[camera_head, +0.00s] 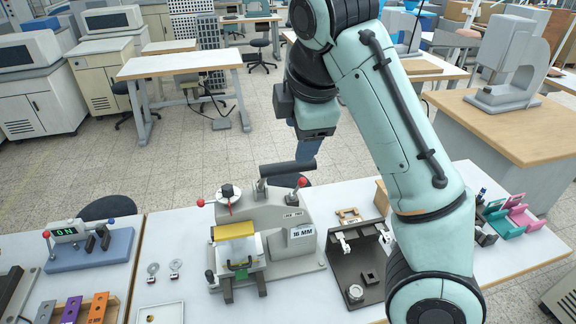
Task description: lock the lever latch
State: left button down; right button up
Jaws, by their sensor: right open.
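The grey stamping press (265,230) stands on the white table, with "LOCK ZONE" and "16 MM" labels on it. A thick black handle (288,168) lies across its top. A short lever with a red ball knob (302,182) is beside the labelled part, just under the handle's right end. A dial with another red-knobbed lever (200,202) is at its left. Which one is the latch, I cannot tell for sure. My right gripper (308,158) points down, open, above and behind the red knob by the handle; contact cannot be judged. My left gripper is out of view.
A dark fixture (358,268) stands right of the press, partly hidden by my right arm. A blue device with an "ON" display (90,248) and a tray of coloured pieces (75,308) are at the left. Pink and teal holders (515,218) stand at the right.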

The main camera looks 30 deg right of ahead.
aim_at(302, 181)
jog(key=k+j, duration=0.2)
jog(key=k, duration=0.3)
jog(key=k+j, duration=0.15)
jog(key=k, duration=0.3)
